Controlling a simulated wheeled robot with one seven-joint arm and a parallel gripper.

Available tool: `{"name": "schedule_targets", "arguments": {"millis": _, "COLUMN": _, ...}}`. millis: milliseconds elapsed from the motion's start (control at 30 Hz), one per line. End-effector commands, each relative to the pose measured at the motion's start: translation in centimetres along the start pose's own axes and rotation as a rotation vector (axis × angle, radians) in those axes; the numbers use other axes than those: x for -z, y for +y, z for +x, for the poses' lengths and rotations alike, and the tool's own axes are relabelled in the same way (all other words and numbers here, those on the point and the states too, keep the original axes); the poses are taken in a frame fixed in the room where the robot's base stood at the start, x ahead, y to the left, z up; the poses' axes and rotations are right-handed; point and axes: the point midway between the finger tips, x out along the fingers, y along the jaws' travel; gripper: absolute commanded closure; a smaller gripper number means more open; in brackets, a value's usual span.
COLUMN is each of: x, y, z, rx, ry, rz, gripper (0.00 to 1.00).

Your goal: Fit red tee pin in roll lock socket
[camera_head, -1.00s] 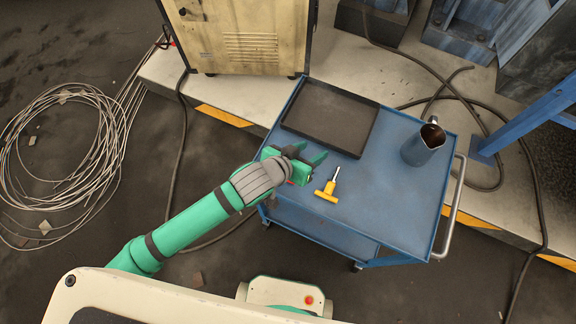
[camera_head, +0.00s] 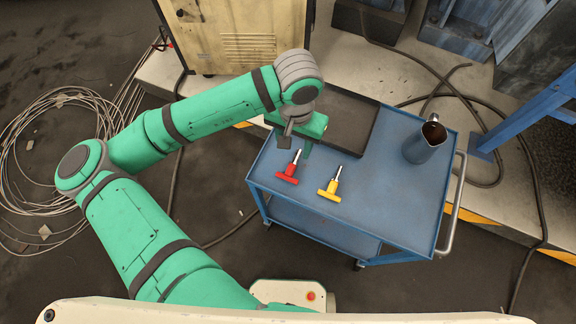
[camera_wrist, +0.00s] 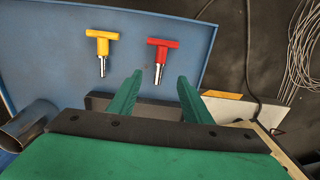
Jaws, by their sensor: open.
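A red tee pin (camera_head: 289,168) with a metal shank lies on the blue cart top near its left front edge. A yellow tee pin (camera_head: 329,188) lies to its right. In the wrist view the red tee pin (camera_wrist: 162,50) shows ahead of the fingers, its shank pointing back toward the gap between them, and the yellow tee pin (camera_wrist: 102,47) lies to its left. My gripper (camera_head: 295,145) is above the cart, just beyond the red pin. In the wrist view my gripper (camera_wrist: 160,84) is open and empty, its two green fingers apart. I see no roll lock socket.
The blue cart (camera_head: 390,210) carries a dark tray (camera_head: 362,120) at the back and a metal jug (camera_head: 425,141) at the right. Its front right top is clear. A cream cabinet (camera_head: 240,40) stands behind. Cables (camera_head: 60,140) lie coiled on the floor at left.

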Motion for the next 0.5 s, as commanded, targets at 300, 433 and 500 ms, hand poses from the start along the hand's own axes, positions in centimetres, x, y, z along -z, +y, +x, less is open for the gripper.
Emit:
{"name": "schedule_targets", "arguments": {"millis": 300, "x": 0.0, "y": 0.0, "z": 4.2, "rx": -0.001, "ry": -0.001, "rz": -0.001, "gripper": 0.55}}
{"name": "schedule_targets", "arguments": {"millis": 433, "x": -0.1, "y": 0.1, "z": 4.9, "rx": -0.002, "ry": -0.001, "rz": 0.000, "gripper": 0.55}}
{"name": "schedule_targets", "arguments": {"millis": 500, "x": -0.1, "y": 0.1, "z": 5.5, "rx": -0.002, "ry": 0.000, "rz": 0.000, "gripper": 0.55}}
